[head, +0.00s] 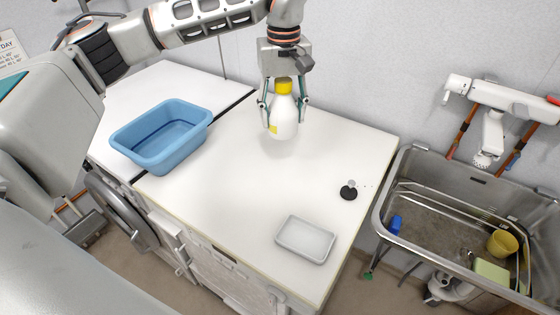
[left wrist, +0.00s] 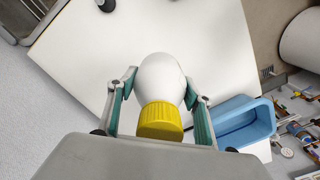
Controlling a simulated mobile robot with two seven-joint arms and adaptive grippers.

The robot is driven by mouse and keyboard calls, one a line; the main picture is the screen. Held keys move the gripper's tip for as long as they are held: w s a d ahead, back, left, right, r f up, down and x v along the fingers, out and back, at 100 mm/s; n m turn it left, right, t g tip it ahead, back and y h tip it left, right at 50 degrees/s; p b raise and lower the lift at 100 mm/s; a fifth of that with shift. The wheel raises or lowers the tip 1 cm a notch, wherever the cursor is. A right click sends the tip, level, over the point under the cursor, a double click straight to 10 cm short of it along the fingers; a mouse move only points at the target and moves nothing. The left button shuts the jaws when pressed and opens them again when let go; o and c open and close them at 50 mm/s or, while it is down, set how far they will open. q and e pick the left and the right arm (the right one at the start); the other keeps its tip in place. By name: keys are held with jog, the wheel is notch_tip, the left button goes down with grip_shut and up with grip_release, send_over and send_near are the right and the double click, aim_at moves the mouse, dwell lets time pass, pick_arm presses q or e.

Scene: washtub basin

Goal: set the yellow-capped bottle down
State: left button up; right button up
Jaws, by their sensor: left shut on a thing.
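The white bottle (head: 284,118) with a yellow cap stands upright in my left gripper (head: 284,102), over the back part of the white worktop (head: 240,160). The gripper is shut on it from above, with one finger on each side of its body. In the left wrist view the bottle (left wrist: 160,82) points away from me, with its yellow cap nearest. I cannot tell whether its base touches the worktop. My right gripper is in neither view.
A blue basin (head: 134,152) stands to the left on the worktop. A metal sink (head: 385,190) is at the right. The worktop's middle is clear.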

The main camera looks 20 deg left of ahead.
pick_arm(q)
notch_tip(320, 180, down, 17)
jog(key=shift+r+p, duration=0.1)
jog(key=shift+p, duration=0.5)
jog(key=o, duration=0.9)
jog(key=shift+a, duration=0.1)
jog(key=o, duration=0.4)
jog(key=shift+o, duration=0.2)
